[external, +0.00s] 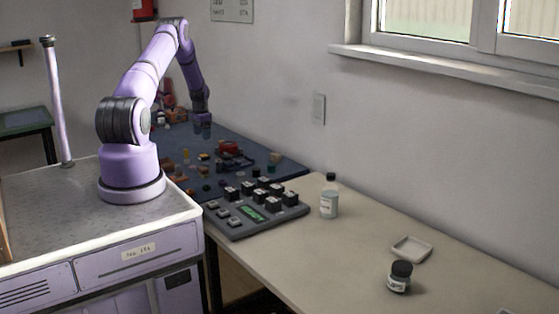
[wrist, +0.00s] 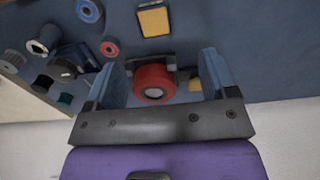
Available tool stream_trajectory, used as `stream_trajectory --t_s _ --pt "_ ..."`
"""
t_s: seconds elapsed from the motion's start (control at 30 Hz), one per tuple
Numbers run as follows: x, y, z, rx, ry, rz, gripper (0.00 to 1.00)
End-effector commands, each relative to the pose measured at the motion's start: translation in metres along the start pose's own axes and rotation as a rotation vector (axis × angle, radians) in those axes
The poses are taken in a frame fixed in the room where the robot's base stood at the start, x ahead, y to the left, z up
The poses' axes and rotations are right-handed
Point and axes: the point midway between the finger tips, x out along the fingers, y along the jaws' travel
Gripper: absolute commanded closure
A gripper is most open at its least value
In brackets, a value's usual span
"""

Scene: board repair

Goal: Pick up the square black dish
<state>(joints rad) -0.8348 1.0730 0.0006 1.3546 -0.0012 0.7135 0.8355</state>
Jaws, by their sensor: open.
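My gripper (wrist: 163,78) is open, its two blue-grey fingers spread apart, pointing down over the blue mat. Between the fingers, in the wrist view, is a dark, square-edged thing (wrist: 162,61) that may be the square black dish. A round red part with a pale centre (wrist: 153,88) covers much of it, so its full outline is hidden. I cannot tell how far below the fingertips they are. In the external view my gripper (external: 203,127) hangs above the far part of the mat; the dish is not clear there.
The blue mat (external: 285,166) holds several small parts. An orange block (wrist: 153,20) and blue and red rings lie near my gripper. A grey keypad panel (external: 228,226), a bottle (external: 329,200), a jar (external: 398,281) and a pale square dish (external: 411,249) stand nearer. The wall is close behind.

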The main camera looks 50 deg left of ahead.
Motion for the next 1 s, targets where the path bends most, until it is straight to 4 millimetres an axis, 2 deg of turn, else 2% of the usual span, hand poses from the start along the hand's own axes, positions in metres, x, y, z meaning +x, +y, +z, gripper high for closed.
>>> stream_trajectory --t_s 0.23,0.47,0.8,1.0 --pt "0.037 0.001 0.001 0.000 -0.002 0.002 0.21" --pt "0.051 0.002 0.000 0.000 -0.001 0.000 0.21" --pt "0.094 0.008 0.002 0.000 -0.001 0.001 0.21" --pt "0.098 0.008 0.002 0.000 0.000 0.000 0.21"
